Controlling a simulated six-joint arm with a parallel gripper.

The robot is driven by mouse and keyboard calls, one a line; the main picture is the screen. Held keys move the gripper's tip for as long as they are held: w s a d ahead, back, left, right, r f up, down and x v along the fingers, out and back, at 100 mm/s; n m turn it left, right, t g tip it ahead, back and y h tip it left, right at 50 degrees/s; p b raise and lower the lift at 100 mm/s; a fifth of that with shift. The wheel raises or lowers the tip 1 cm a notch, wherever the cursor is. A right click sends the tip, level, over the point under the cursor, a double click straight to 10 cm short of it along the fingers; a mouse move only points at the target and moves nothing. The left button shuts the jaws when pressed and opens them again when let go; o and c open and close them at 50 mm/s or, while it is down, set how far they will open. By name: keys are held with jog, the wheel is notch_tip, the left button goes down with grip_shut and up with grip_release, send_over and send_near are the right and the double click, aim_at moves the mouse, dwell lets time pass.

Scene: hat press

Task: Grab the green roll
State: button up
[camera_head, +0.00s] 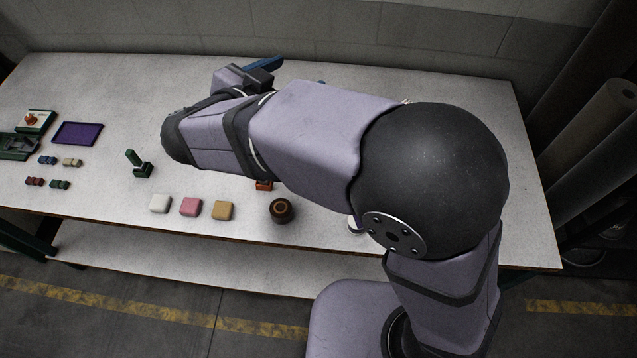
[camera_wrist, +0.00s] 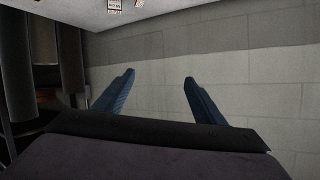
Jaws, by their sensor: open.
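A small dark green roll-like piece (camera_head: 60,184) lies on the left part of the white table in the head view, beside a similar red piece (camera_head: 34,181). Blue (camera_head: 47,160) and pale yellow (camera_head: 72,162) pieces lie just behind them. My gripper (camera_wrist: 159,77) is open and empty in the wrist view, its two blue fingers spread apart against a grey block wall. In the head view, a blue finger shows near the table's back, well to the right of the green piece. My arm hides the middle of the table. The green piece is not in the wrist view.
A green machine (camera_head: 17,146), a purple pad (camera_head: 78,133) and a green-handled stamp-like tool (camera_head: 140,165) stand nearby. White (camera_head: 160,203), pink (camera_head: 191,206) and tan (camera_head: 223,210) blocks and a brown round object (camera_head: 281,210) line the front. Table (camera_head: 420,90) space between pad and tool is clear.

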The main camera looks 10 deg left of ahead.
jog(key=s+d+f+g+h+b, duration=0.1)
jog(key=s+f+g+h, duration=0.15)
jog(key=s+f, duration=0.4)
jog(key=shift+t, duration=0.35)
jog(key=f, duration=2.1)
jog(key=shift+s+f, duration=0.3)
jog(key=shift+s, duration=0.05)
jog(key=shift+p+x, duration=0.4)
jog(key=shift+x, duration=0.75)
jog(key=shift+w+d+h+p, duration=0.25)
jog(key=shift+w+d+p, duration=0.1)
jog(key=shift+w+p, duration=0.1)
jog(key=p+x, duration=0.1)
jog(key=x, duration=0.2)
jog(key=shift+w+a+p, duration=0.1)
jog(key=shift+w+p, duration=0.05)
jog(key=shift+p, duration=0.15)
jog(key=shift+w+d+f, duration=0.25)
jog(key=shift+w, duration=0.1)
jog(key=c, duration=1.2)
